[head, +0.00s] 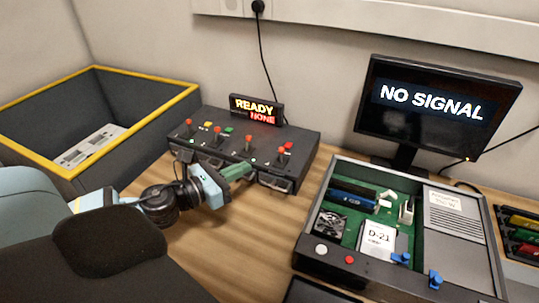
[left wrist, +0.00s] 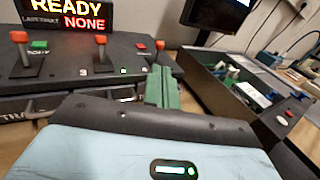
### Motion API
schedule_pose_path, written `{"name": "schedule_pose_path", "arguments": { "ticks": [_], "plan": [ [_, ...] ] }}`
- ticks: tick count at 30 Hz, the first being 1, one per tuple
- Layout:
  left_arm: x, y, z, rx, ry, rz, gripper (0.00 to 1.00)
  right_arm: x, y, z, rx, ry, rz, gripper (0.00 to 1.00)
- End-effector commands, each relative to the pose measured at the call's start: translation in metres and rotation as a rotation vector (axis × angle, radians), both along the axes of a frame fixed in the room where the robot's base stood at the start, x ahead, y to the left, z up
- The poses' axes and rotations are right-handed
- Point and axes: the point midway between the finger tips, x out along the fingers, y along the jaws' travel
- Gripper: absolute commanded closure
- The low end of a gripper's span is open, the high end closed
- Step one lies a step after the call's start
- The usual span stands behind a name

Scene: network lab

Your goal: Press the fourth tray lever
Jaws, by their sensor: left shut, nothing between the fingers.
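A dark lever box (head: 300,137) stands on the table with a row of upright, red-tipped levers and several trays along its front. The fourth lever (head: 281,156), the rightmost, stands near the right end above the rightmost tray (head: 275,183). The sign (head: 257,109) on the box reads READY and NONE. My left gripper (head: 249,169) is shut and empty, its green fingers at the front edge of the box, left of and in front of the fourth lever. In the left wrist view the fingers (left wrist: 162,92) partly hide the red-tipped lever (left wrist: 160,45) behind them. My right gripper is out of view.
An open dark bin (head: 150,106) with a yellow rim stands at the left. An open computer case (head: 300,247) with a green board stands at the right, and a monitor (head: 437,105) reading NO SIGNAL is behind it. Bare table (head: 240,235) lies between.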

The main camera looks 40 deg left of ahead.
Motion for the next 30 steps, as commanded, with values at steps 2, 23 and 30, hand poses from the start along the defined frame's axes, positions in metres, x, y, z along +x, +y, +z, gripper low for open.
{"name": "schedule_pose_path", "arguments": {
  "ticks": [2,23,30],
  "plan": [
    [0.009,-0.001,0.001,0.000,-0.003,0.000,1.00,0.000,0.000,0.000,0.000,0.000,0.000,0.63],
    [0.076,-0.017,-0.002,0.000,-0.003,0.001,1.00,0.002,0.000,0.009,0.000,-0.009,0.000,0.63],
    [0.089,-0.021,-0.004,0.000,-0.002,0.001,1.00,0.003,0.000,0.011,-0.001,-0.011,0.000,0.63]
  ]
}}
